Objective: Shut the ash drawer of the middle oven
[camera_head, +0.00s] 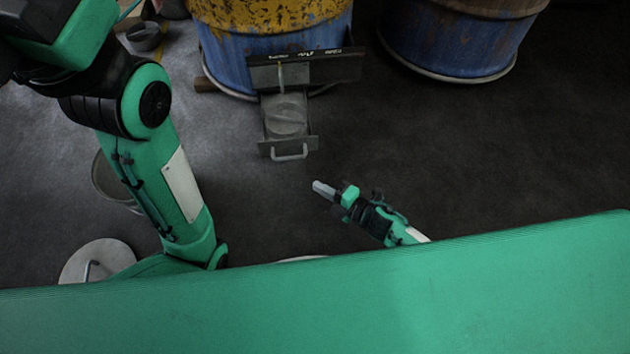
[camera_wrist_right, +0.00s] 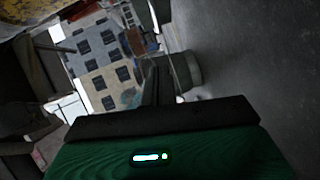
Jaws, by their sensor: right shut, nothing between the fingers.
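The oven in the upper middle of the head view is a blue and yellow barrel (camera_head: 265,50) with a dark metal front box. Its ash drawer (camera_head: 285,118) is pulled out toward me, with a grey handle (camera_head: 290,153) on its front plate. My right gripper (camera_head: 316,187) is shut and empty. In the head view it appears below and slightly right of the handle, apart from it. Its shut fingers (camera_wrist_right: 152,82) also show in the right wrist view, where the handle cannot be made out. My left arm comes in from the left; its gripper is out of sight.
A second blue barrel (camera_head: 450,38) stands at the upper right. A round lid (camera_head: 97,262) with a handle lies at the lower left, near a bucket (camera_head: 112,180) partly hidden by my left arm. The dark floor (camera_head: 520,150) to the right is clear.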

